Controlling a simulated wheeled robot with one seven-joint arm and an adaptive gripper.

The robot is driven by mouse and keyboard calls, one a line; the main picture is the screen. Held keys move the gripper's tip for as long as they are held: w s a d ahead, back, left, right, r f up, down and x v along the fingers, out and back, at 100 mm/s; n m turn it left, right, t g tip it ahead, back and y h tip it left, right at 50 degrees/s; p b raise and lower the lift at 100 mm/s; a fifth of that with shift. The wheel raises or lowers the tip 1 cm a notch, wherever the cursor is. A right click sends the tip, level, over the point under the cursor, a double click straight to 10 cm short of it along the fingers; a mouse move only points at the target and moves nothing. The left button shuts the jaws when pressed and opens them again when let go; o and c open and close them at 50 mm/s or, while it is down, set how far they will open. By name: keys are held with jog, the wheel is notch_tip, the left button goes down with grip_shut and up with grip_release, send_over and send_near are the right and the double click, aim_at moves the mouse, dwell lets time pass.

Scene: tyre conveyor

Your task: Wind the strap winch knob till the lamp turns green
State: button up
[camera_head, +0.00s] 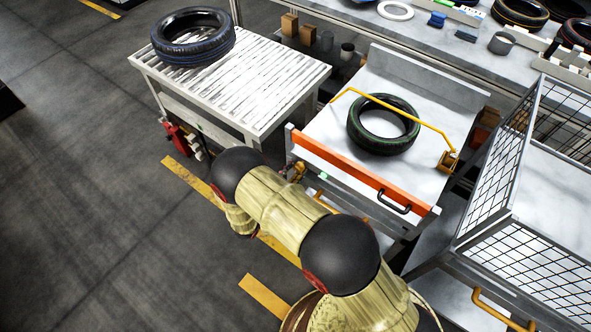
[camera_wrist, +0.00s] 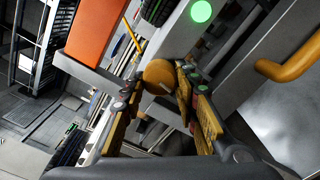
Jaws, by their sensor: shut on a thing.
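The winch knob (camera_wrist: 158,76), a rounded orange-brown piece, sits between the fingertips of my gripper (camera_wrist: 160,90) in the wrist view. My gripper is shut on it, with a finger on each side. The lamp (camera_wrist: 201,11) glows green on the grey frame just beyond; it also shows green in the head view (camera_head: 322,176). A yellow strap (camera_head: 412,113) runs across a tyre (camera_head: 354,124) lying flat on the white bed behind the orange bar. My arm hides most of my gripper in the head view.
An orange bar (camera_head: 345,168) with a black handle runs along the bed's front edge. A roller table (camera_head: 285,85) with another tyre (camera_head: 193,58) stands to the left. A wire mesh cage (camera_head: 530,250) is close on the right. The floor at left is clear.

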jog(key=o, duration=1.2)
jog(key=shift+c, duration=0.2)
jog(key=shift+a, duration=0.1)
jog(key=v, duration=1.2)
